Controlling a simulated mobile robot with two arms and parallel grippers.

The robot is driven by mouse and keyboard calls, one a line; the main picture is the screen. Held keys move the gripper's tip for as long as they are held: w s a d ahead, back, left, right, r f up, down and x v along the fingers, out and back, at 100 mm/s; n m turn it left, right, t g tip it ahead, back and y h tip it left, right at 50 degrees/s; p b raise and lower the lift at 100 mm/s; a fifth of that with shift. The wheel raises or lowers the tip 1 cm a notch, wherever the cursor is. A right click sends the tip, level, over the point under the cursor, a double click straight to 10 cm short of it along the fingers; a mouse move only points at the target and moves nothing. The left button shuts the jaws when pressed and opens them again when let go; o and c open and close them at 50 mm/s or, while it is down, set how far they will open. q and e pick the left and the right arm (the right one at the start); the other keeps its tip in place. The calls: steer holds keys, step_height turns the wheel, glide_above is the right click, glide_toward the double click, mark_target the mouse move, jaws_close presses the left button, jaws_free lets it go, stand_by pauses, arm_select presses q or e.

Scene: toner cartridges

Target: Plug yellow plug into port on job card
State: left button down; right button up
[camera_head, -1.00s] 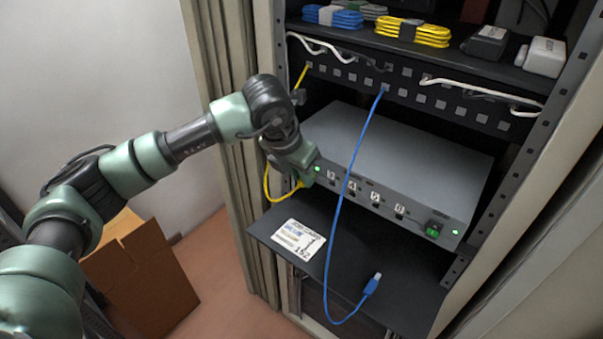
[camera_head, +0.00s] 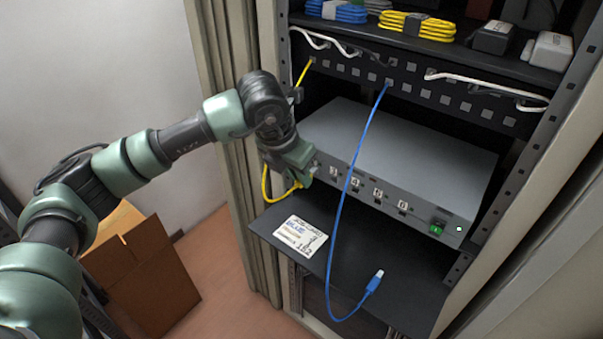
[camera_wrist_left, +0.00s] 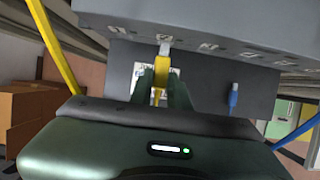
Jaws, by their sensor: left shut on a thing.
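My left gripper (camera_wrist_left: 163,88) is shut on the yellow plug (camera_wrist_left: 162,73), whose pale tip points at the front of the grey device. In the wrist view the tip overlaps the device's edge near a left-hand port; I cannot tell whether it is inserted. In the head view the left gripper (camera_head: 304,172) is at the left end of the device's front (camera_head: 420,218) and hides the plug. The yellow cable (camera_head: 267,184) loops behind the gripper. The job card (camera_head: 300,237) lies on the black shelf below; its small print is unreadable. The right gripper is not in view.
A blue cable (camera_head: 349,180) hangs across the device front, its loose plug (camera_head: 375,281) on the shelf (camera_head: 400,285). A patch panel (camera_head: 430,88) with white cables is above. The rack post (camera_head: 500,200) stands at right. A cardboard box (camera_head: 140,268) is on the floor at left.

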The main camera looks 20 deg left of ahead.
arm_select(q)
steer(key=shift+s, duration=0.2)
steer(key=shift+s+a, duration=0.15)
steer(key=shift+s, duration=0.15)
steer(key=shift+s+a+b, duration=0.15)
steer(key=shift+s+b, duration=0.3)
steer(key=shift+s+a+r+b, duration=0.2)
steer(key=shift+s+a+r, duration=0.05)
steer(key=shift+s, duration=0.4)
steer(key=shift+s+a+r+b, duration=0.2)
steer(key=shift+s+a+r, duration=0.05)
steer(key=shift+s, duration=0.4)
steer(key=shift+w+a, duration=0.1)
